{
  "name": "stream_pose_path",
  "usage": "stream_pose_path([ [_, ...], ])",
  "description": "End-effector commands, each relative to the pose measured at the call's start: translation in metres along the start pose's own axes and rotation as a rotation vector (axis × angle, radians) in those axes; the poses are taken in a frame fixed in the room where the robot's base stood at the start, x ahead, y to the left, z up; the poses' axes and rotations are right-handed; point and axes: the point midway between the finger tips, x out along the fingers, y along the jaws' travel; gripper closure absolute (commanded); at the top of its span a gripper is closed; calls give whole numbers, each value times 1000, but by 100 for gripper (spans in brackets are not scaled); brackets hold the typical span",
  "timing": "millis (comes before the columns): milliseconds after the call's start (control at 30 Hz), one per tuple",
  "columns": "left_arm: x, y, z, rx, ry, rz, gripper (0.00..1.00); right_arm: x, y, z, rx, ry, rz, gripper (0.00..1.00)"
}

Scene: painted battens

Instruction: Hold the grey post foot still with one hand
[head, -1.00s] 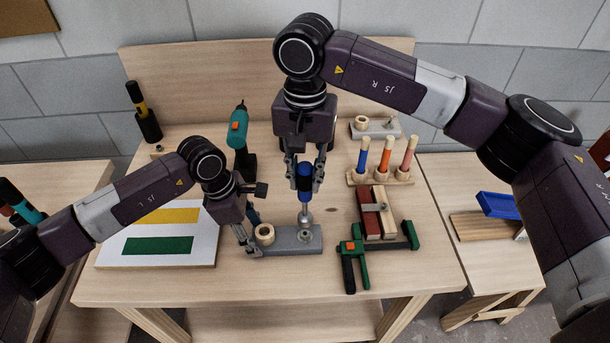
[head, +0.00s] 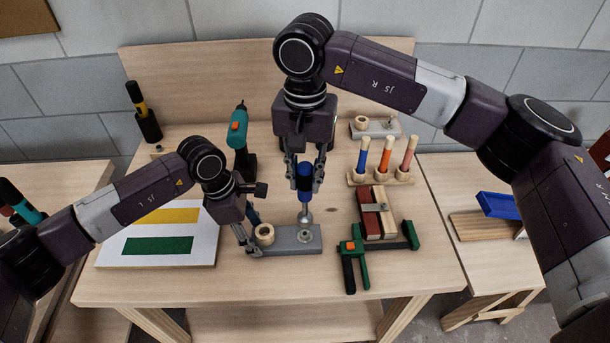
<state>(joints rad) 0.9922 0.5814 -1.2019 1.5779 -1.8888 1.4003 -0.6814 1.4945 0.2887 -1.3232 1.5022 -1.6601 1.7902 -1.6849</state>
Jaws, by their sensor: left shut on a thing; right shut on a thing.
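The grey post foot (head: 285,247) is a flat block lying on the bench, with a wooden ring socket (head: 264,233) at its left end and a round metal fitting (head: 305,236) to the right. My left gripper (head: 252,246) is shut on the post foot's left end. My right gripper (head: 305,182) is shut on a blue-handled tool (head: 305,192), held upright above the post foot. The tool's metal lower end (head: 305,216) is over the metal fitting; I cannot tell whether they touch.
A similar grey block (head: 376,129) lies at the back. A rack with coloured pegs (head: 380,177), red and cream battens (head: 377,215) and a green clamp (head: 382,245) are on the right. A teal drill (head: 238,130) and a board with painted stripes (head: 150,258) are on the left. The front bench is clear.

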Motion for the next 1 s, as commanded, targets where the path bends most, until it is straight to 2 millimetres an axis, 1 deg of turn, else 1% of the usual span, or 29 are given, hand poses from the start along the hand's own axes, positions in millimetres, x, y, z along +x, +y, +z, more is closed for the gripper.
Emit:
stream_pose_path([
  [33,0,0,0,0,0,0,71,0,0,0,0,0,-1,94],
  [100,0,0,0,0,0,0,71,0,0,0,0,0,0,100],
  [267,0,0,0,1,0,0,71,-4,0,0,0,1,-1,100],
  [467,0,0,0,1,0,0,71,-36,-1,-1,1,3,-2,100],
  [533,0,0,0,1,0,0,71,-41,-1,0,0,1,-1,100],
  [833,0,0,0,1,0,0,71,-40,0,0,0,1,0,100],
  [1000,0,0,0,0,0,0,71,-33,0,0,0,-1,1,100],
])
